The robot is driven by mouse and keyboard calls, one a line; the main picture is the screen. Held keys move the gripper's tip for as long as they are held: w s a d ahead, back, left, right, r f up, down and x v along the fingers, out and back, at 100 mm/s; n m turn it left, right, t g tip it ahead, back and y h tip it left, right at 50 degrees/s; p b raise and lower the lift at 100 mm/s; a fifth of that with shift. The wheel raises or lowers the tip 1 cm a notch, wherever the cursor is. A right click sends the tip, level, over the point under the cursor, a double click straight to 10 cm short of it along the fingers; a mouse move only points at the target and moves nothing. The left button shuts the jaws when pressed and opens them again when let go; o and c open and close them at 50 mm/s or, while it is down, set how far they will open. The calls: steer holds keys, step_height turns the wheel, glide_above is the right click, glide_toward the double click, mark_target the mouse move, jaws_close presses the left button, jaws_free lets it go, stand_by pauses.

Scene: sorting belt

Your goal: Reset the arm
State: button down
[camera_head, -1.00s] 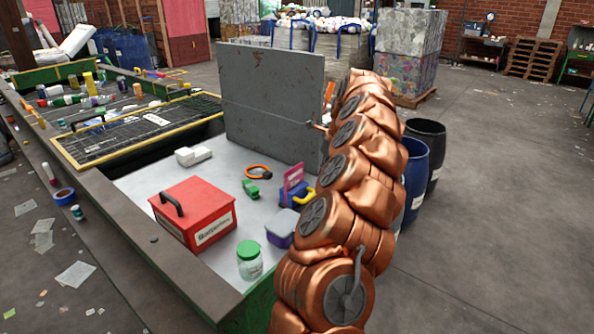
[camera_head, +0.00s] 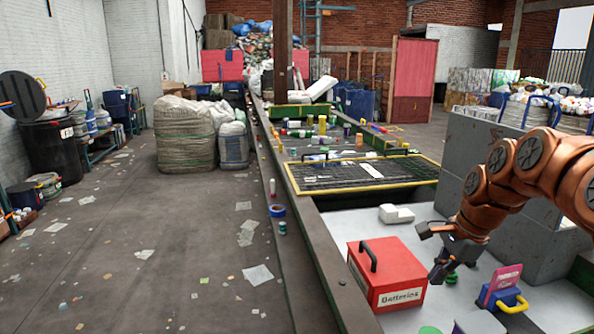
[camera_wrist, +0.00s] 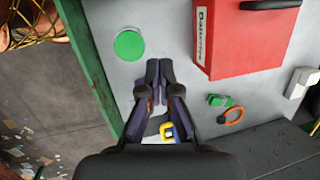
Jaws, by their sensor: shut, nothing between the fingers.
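My gripper (camera_head: 437,253) hangs above the grey sorting table, just right of the red Batteries box (camera_head: 387,275). In the wrist view its two dark fingers (camera_wrist: 158,75) are together with nothing between them. My copper-coloured arm reaches in from the right in the head view. In the wrist view the red box (camera_wrist: 245,40) is at the upper right, and a green-lidded jar (camera_wrist: 129,45) is left of the fingers. The gripper appears clear of the box, though its exact height above the table is hard to tell.
A blue holder with a pink card (camera_head: 504,288) stands right of the gripper. A white object (camera_head: 396,213) lies behind the box. A green piece (camera_wrist: 220,100) and an orange ring (camera_wrist: 231,115) lie on the table. A grey panel (camera_head: 470,140) rises behind.

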steer(key=s+a+f+n+g+h, duration=0.1)
steer(key=s+a+f+n+g, duration=0.15)
steer(key=s+a+n, duration=0.9)
steer(key=s+a+f+n, duration=0.1)
steer(key=s+f+n, duration=0.1)
steer(key=s, duration=0.7)
steer(key=s+a+f+n+g+h, duration=0.1)
steer(key=s+f+n, duration=0.2)
steer(key=s, duration=0.6)
step_height(320, 180, down, 2)
steer(key=shift+s+a+f+n, duration=0.1)
steer(key=shift+s+a+n, duration=0.15)
steer(key=shift+n, duration=0.1)
steer(key=shift+g, duration=0.25)
